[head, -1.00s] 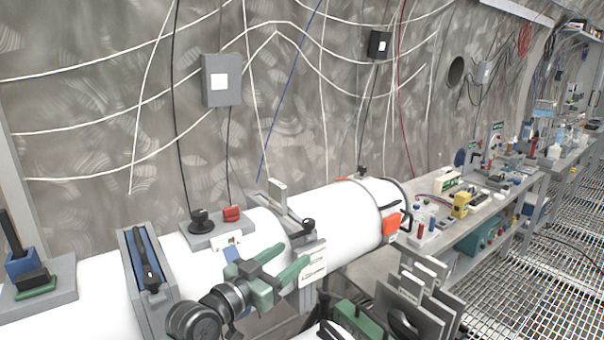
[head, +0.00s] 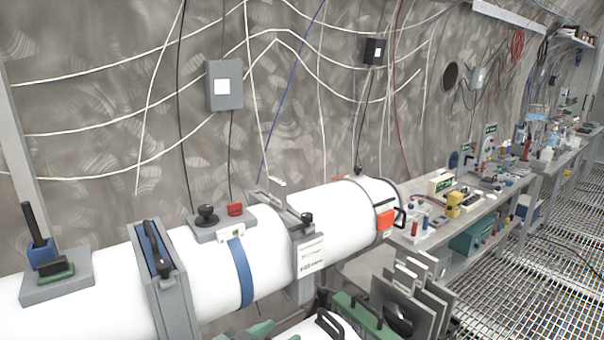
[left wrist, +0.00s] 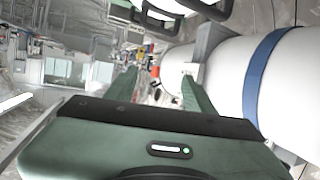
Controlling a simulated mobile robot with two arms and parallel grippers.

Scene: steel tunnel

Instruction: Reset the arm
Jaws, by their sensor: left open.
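My left gripper (head: 262,333) shows only as green parts at the bottom edge of the head view, below the white pipe (head: 275,230). Most of it is cut off by the frame. In the left wrist view its two green fingers (left wrist: 160,92) stand apart with nothing between them, so it is open and empty. The pipe with its blue band (left wrist: 262,70) lies to the right of the fingers there, apart from them. My right gripper is not in view.
A clamp (head: 160,270), a base with a black knob and red button (head: 222,219), and a grey plate with a blue block (head: 55,277) sit on the pipe. Grey upright plates (head: 415,290) stand at lower right. A cluttered bench (head: 470,205) runs along the wall.

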